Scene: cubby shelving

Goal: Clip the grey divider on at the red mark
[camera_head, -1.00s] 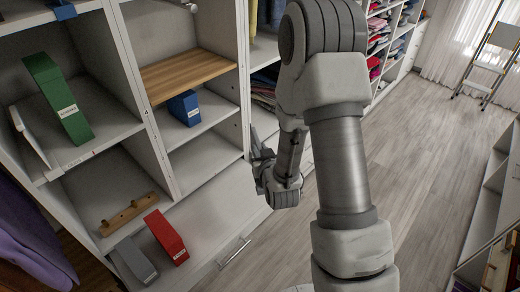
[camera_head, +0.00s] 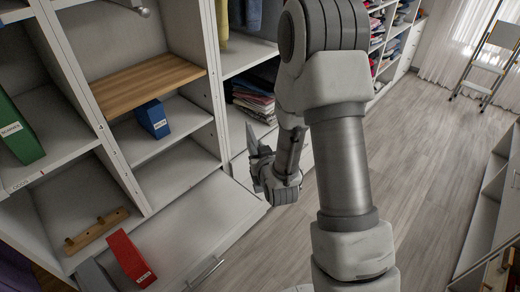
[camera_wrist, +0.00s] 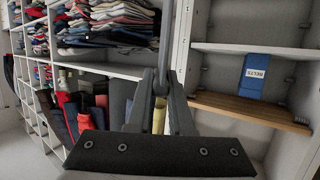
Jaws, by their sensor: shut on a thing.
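My gripper (camera_wrist: 160,90) is shut on a thin grey plate, the grey divider (camera_wrist: 165,40), seen nearly edge-on in the wrist view. In the head view the divider (camera_head: 250,139) rises from my gripper (camera_head: 261,160), which is in front of the cubby shelving and touches no shelf that I can see. My gripper hides part of the divider.
A blue box (camera_head: 153,119) stands below a wooden shelf (camera_head: 150,84). A green box (camera_head: 18,132) stands on the left shelf. A red box (camera_head: 130,258), a grey box (camera_head: 94,277) and a wooden peg rail (camera_head: 97,231) are lower down.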

